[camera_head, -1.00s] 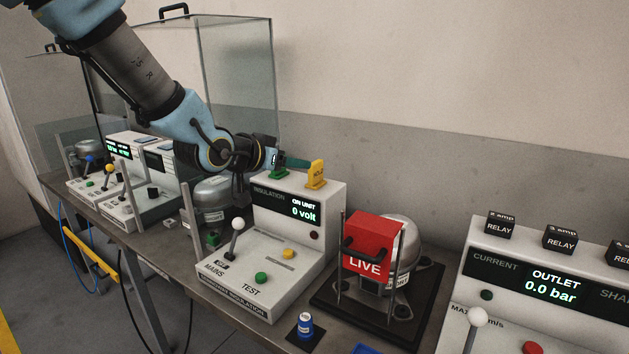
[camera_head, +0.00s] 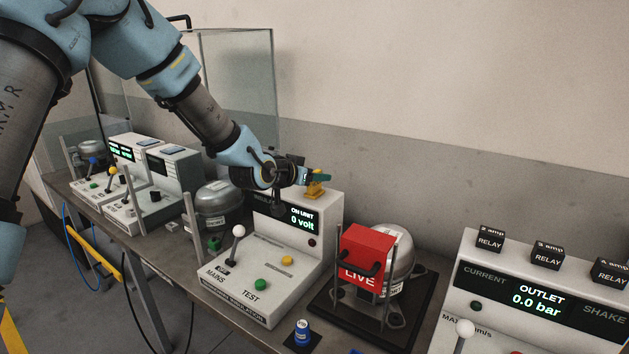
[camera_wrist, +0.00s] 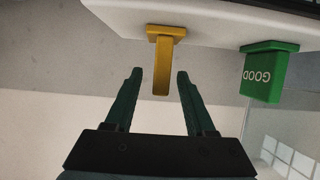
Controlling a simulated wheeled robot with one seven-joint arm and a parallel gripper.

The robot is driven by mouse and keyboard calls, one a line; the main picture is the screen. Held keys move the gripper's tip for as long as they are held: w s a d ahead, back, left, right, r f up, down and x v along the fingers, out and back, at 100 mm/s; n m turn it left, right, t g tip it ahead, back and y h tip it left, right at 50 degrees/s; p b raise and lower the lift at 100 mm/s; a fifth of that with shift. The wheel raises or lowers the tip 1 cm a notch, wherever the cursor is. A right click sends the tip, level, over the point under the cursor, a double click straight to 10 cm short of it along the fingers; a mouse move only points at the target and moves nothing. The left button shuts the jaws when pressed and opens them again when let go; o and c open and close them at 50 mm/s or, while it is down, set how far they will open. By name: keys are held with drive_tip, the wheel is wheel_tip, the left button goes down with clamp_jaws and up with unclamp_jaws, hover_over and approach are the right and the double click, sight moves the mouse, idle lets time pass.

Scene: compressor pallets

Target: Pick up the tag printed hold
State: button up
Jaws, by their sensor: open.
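The yellow tag (camera_head: 314,191) stands upright on top of the white insulation test unit (camera_head: 333,212), at its right end; its print cannot be read now. In the wrist view the yellow tag (camera_wrist: 163,62) is seen narrow, edge-on. My gripper (camera_wrist: 159,74) is open, with dark green fingers on either side of the tag's free end; I cannot tell whether either touches. In the head view my gripper (camera_head: 322,177) is at the tag and partly covers it. A green tag printed GOOD (camera_wrist: 268,74) stands beside it in the wrist view, hidden in the head view.
A red LIVE box (camera_head: 366,253) stands in front of a grey compressor (camera_head: 397,255) on a black base to the right. A glass enclosure (camera_head: 245,85) stands behind my arm. Another console (camera_head: 490,290) with relay blocks is at far right. The wall is behind.

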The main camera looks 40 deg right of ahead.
drive_tip(key=shift+c, duration=0.2)
clamp_jaws()
idle(0.3)
